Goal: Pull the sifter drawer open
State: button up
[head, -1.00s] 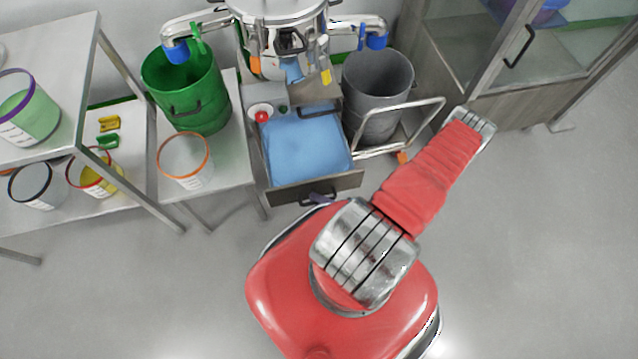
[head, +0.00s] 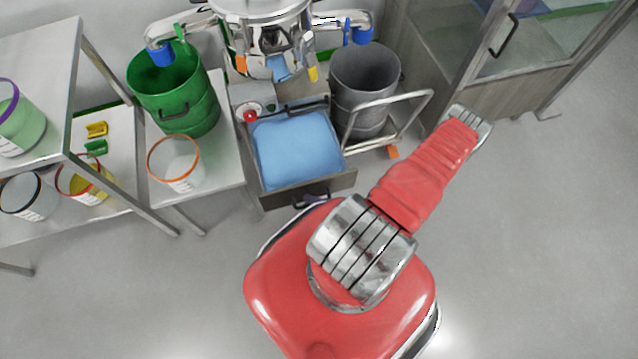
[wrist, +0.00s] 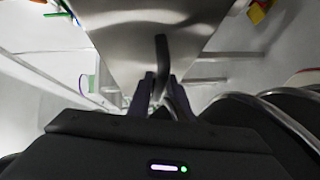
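The sifter drawer (head: 268,192) stands out from under the steel sifter (head: 262,22) and is open, with a blue fill inside. Its dark bar handle (head: 310,198) is on the front panel, close to my red arm. In the wrist view the handle (wrist: 161,55) points down the middle towards my gripper (wrist: 161,82). The two dark purple fingers stand apart, one on each side of the handle's near end, and look open; contact is not clear. In the head view my arm hides the gripper.
A green drum (head: 180,100) and a grey drum (head: 365,85) flank the sifter. An orange-rimmed tub (head: 173,165) stands on the low bench at left. A trolley frame (head: 395,120) and a glass-door cabinet (head: 490,95) are at right. The floor at right is clear.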

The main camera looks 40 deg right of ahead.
jog(key=v, duration=1.3)
jog(key=shift+s, duration=0.4)
jog(key=shift+d, duration=0.15)
dwell(0.4)
dwell(0.3)
